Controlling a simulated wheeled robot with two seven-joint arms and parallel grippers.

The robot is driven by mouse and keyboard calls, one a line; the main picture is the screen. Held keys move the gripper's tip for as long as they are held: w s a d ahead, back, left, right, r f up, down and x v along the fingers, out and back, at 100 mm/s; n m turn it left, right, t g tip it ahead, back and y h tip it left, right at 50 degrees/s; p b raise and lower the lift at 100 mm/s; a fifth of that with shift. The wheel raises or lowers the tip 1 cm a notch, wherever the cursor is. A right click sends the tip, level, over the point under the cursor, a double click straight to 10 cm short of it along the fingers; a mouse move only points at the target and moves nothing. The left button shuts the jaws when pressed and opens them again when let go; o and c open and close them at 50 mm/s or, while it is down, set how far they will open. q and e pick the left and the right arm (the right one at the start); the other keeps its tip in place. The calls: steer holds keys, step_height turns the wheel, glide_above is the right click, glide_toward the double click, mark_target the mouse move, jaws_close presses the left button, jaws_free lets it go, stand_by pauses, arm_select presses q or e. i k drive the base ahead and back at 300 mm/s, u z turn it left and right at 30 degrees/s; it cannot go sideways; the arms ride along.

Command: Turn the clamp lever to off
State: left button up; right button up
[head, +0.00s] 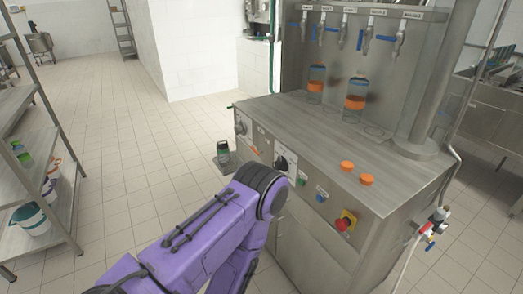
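The steel cup filler (300,135) stands at the right of the head view. Its front panel has a round dial with a dark handle (285,162) and a second control with a grey plate (241,125) farther left. The labels are too small to read, so I cannot tell which is the clamp lever or its setting. My purple arm comes up from the lower left, and its black joint is in front of the panel, close to the dial and partly blocking the view below it. Neither gripper shows in the frame.
A green button (301,182), a blue button (321,194) and a red emergency stop (345,221) line the panel. A shelf rack (40,145) is at the left. Open tiled floor lies between.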

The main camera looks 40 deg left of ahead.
mark_target(257, 153)
steer(key=k, duration=1.25)
steer(key=u, duration=0.65)
steer(key=i, duration=0.6)
steer(key=u, duration=0.75)
steer(key=i, duration=1.25)
steer(key=z, duration=0.55)
